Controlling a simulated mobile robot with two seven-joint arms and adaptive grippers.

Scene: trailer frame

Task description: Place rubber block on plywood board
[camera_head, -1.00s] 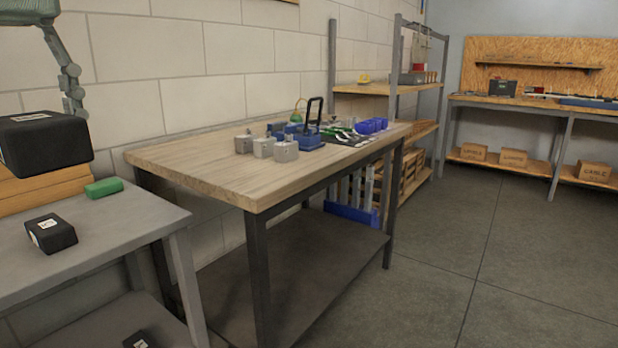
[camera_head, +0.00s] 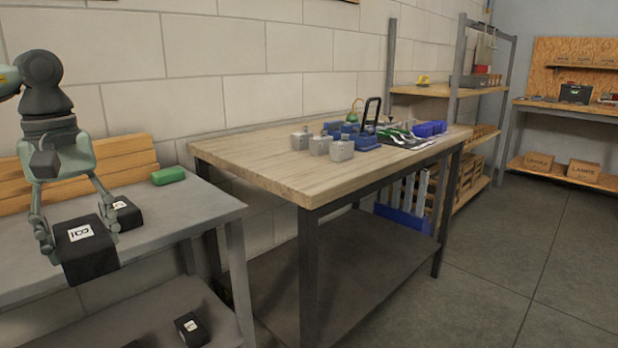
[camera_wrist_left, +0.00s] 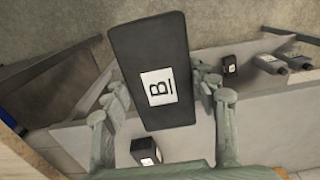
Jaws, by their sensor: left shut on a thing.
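My left gripper (camera_head: 78,228) is shut on a black rubber block (camera_head: 88,262) with a white label. The held block is at the front of the grey table on the left, seemingly in the air. In the left wrist view, the block (camera_wrist_left: 152,75) is between the two fingers and its label reads "B". A second black block (camera_head: 128,214) lies on the grey table just behind it, partly hidden. I cannot make out for certain which surface is the plywood board; wooden planks (camera_head: 105,168) stand at the back of the grey table. My right gripper is out of view.
A green block (camera_head: 168,176) sits on the grey table (camera_head: 180,215). A black block (camera_head: 191,329) is on the shelf below. To the right stands a wooden workbench (camera_head: 262,167) with metal weights (camera_head: 320,145); its near left top is clear. The floor (camera_head: 500,270) is open.

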